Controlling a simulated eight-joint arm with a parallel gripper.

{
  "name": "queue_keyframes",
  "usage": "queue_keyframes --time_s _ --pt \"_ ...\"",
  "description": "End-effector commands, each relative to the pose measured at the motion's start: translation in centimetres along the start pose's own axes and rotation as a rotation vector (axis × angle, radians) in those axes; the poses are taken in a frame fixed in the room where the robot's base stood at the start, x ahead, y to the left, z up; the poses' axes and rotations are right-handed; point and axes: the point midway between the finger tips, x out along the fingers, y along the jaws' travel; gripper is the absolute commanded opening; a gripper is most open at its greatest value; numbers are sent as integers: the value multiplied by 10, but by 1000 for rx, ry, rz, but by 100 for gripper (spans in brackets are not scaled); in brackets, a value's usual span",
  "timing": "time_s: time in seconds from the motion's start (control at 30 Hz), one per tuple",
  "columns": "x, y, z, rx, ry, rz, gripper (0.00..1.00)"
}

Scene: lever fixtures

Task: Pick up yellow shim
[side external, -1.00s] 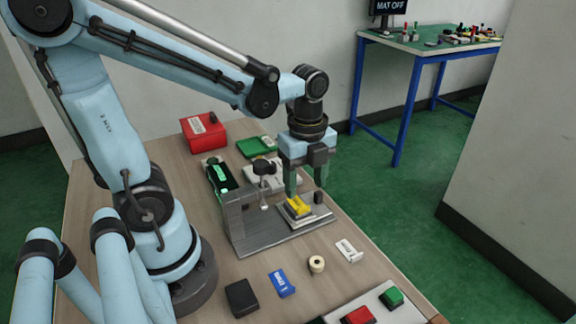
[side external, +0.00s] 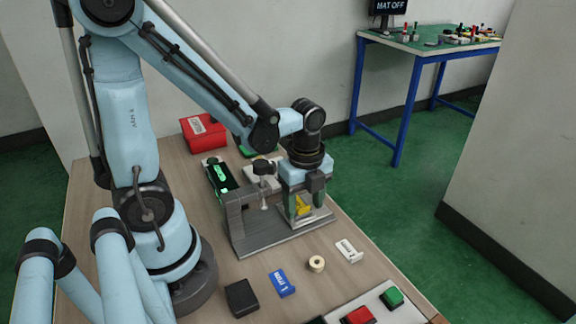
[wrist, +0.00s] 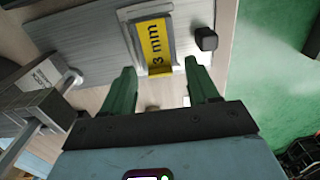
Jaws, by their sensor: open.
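The yellow shim (wrist: 155,47) lies in a grey seat on the metal fixture, with "3 mm" printed on it in the wrist view. In the side view the yellow shim (side external: 302,206) shows partly between my fingers. My gripper (wrist: 163,82) is open, its two green fingers spread to either side of the shim's near end. In the side view my gripper (side external: 304,215) is low over the fixture, pointing down. I cannot tell whether the fingertips touch the fixture.
The grey metal fixture (side external: 262,242) has an upright clamp (side external: 263,170) left of my gripper. A dark block (wrist: 206,39) stands right of the shim. A blue tag (side external: 281,284), a cream ring (side external: 316,264), a white tag (side external: 349,251) and a black block (side external: 241,298) lie in front.

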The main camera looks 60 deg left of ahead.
Motion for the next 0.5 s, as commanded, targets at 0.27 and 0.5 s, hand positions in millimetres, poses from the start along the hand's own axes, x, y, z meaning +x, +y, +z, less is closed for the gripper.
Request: queue_keyframes --time_s 0.27,0.5 --pt "0 0 0 0 0 0 30" --pt "0 0 0 0 0 0 0"
